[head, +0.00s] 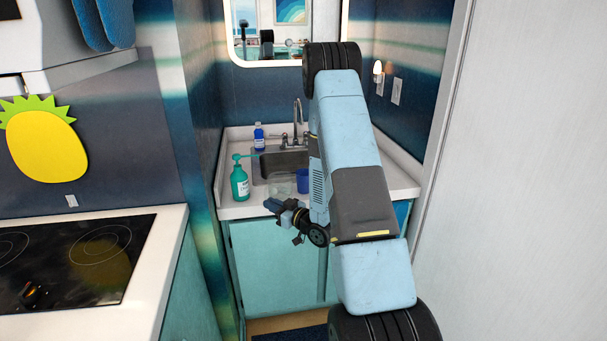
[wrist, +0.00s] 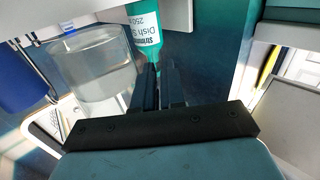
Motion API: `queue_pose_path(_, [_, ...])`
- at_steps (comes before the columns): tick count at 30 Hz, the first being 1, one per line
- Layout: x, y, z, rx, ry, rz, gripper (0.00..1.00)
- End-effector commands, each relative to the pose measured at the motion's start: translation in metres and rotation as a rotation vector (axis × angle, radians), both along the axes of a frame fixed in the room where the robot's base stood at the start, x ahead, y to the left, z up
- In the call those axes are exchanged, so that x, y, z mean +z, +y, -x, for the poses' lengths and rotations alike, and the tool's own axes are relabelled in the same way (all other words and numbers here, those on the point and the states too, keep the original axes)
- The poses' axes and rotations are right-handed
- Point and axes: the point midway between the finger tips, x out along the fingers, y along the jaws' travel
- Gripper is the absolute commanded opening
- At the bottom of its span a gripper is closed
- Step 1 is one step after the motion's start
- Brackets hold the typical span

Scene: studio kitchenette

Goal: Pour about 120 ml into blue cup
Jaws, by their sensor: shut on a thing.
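The blue cup (head: 303,181) stands on the counter at the right of the clear jug, partly hidden by my arm. In the wrist view the blue cup (wrist: 22,78) is cut off at the left edge. The clear jug (head: 281,186) is at the front of the counter, just beyond my gripper (head: 272,205). In the wrist view the jug (wrist: 95,72) holds clear liquid and looks close to upright. My gripper (wrist: 160,85) is shut at the jug's right side; the exact grip, perhaps on a handle, is hard to see. No pouring shows.
A green dish soap pump bottle (head: 239,183) stands left of the jug; it is close behind my fingertips in the wrist view (wrist: 142,38). A blue bottle (head: 258,136) stands farther back. The sink (head: 283,163) and tap (head: 298,112) are behind the jug. A stove (head: 75,260) is at left.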

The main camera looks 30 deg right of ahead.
Motion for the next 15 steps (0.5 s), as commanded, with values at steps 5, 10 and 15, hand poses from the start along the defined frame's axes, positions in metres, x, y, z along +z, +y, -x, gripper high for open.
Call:
queue_pose_path(5, [0.007, -0.003, -0.002, 0.001, 0.026, -0.051, 0.00])
queue_pose_path(10, [0.017, -0.008, -0.003, 0.002, 0.070, -0.132, 0.00])
queue_pose_path(15, [0.027, -0.014, -0.007, 0.002, 0.124, -0.230, 0.00])
